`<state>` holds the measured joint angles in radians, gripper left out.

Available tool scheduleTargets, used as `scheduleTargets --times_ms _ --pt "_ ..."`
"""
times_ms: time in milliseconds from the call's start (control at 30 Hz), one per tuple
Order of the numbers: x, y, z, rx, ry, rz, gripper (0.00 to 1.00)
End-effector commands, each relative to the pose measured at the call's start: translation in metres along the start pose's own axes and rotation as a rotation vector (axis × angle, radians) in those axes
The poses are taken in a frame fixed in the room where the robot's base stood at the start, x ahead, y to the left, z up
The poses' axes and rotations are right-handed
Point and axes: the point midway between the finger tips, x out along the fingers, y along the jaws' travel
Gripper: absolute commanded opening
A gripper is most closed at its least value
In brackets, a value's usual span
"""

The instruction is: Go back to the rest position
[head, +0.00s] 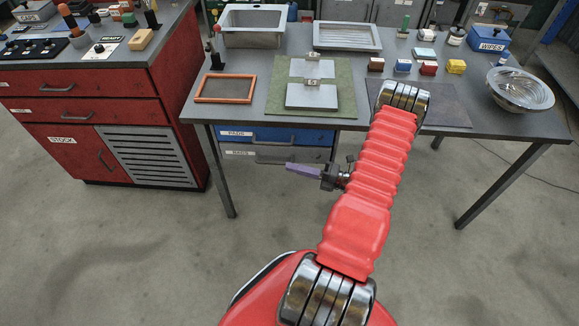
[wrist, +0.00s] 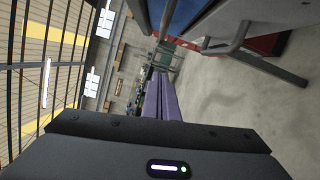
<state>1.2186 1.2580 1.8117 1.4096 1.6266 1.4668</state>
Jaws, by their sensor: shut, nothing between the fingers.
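My gripper (head: 287,167) shows in the head view with its purple fingers pointing left, in front of the table's drawers and below the tabletop. The fingers lie together with nothing between them. They also show in the wrist view (wrist: 160,97), closed side by side. My red arm rises from the bottom of the head view, bends at a joint over the table's front edge, and partly hides the table there. The gripper looks apart from the table.
A red cabinet (head: 75,150) stands at left. The floor in front is clear.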

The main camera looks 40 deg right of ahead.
Motion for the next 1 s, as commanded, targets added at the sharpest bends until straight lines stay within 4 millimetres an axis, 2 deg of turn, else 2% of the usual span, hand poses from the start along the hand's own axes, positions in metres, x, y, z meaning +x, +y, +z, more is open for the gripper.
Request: scheduleTargets --times_ms 567,767,867,1000 --pt "0.000 0.000 0.000 -0.004 0.000 0.000 0.00" --pt "0.000 -0.005 -0.002 -0.097 0.009 -0.018 0.00" --pt "0.000 -0.011 -0.013 -0.176 0.051 -0.041 0.00" --pt "-0.001 -0.020 -0.043 -0.275 0.135 -0.064 0.00"
